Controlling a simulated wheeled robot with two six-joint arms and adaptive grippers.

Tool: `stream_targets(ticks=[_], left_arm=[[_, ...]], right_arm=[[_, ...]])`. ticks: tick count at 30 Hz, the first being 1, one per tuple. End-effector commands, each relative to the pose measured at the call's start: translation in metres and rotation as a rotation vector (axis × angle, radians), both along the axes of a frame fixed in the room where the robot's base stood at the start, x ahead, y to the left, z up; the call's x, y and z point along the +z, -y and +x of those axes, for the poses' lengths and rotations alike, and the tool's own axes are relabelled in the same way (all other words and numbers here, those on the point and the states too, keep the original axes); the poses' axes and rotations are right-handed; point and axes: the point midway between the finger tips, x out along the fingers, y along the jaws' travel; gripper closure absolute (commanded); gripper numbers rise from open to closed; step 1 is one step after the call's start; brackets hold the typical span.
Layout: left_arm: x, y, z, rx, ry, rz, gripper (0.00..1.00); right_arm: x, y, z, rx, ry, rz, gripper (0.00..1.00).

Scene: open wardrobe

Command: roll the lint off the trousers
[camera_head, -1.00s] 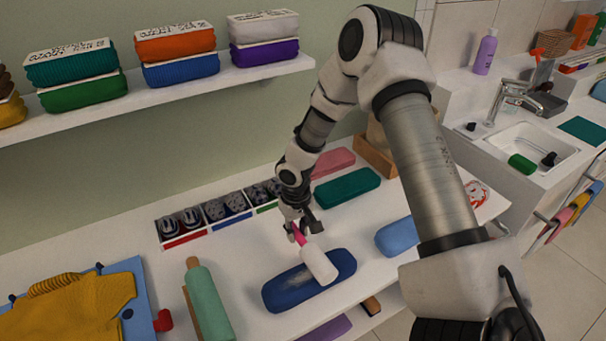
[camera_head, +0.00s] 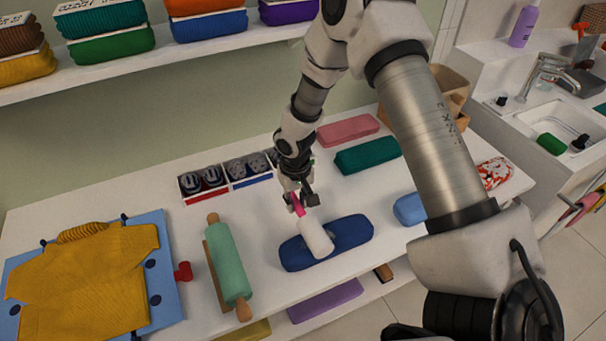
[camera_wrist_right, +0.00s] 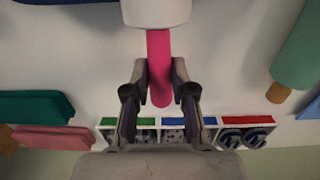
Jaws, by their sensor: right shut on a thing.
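My right gripper (camera_head: 301,201) is shut on the pink handle of the lint roller. The lint roller's white head (camera_head: 316,238) lies across the left half of the folded dark blue trousers (camera_head: 350,232) on the white table and appears to touch them. In the right wrist view the pink handle (camera_wrist_right: 159,60) runs between my fingers (camera_wrist_right: 160,92), with the white head at the top edge. Pale marks, seen on the trousers earlier, are not clear now; the roller covers part of the cloth. My left gripper is not in view.
A green rolling pin (camera_head: 229,262) lies left of the trousers, and a yellow sweater on a blue board (camera_head: 158,277) beyond it. Boxes with dark rolled items (camera_head: 204,182) stand behind. A light blue folded item (camera_head: 408,208) lies right. A sink is at far right.

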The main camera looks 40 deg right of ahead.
Motion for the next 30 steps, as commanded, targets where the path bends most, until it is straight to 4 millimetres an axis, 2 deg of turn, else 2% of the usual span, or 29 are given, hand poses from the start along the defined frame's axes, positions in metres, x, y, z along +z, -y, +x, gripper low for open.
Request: stream_targets(ticks=[12, 17, 25, 30], left_arm=[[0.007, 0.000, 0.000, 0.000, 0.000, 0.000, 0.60], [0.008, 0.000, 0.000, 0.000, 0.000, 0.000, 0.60], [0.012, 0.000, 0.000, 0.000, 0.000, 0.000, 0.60], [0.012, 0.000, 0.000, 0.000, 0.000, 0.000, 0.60]], right_arm=[[0.001, -0.023, 0.005, -0.001, -0.001, 0.000, 1.00], [0.001, -0.027, 0.006, -0.001, -0.001, 0.000, 1.00], [-0.001, -0.047, 0.009, -0.001, -0.002, -0.001, 1.00], [-0.002, -0.050, 0.010, -0.002, -0.001, 0.001, 1.00]])
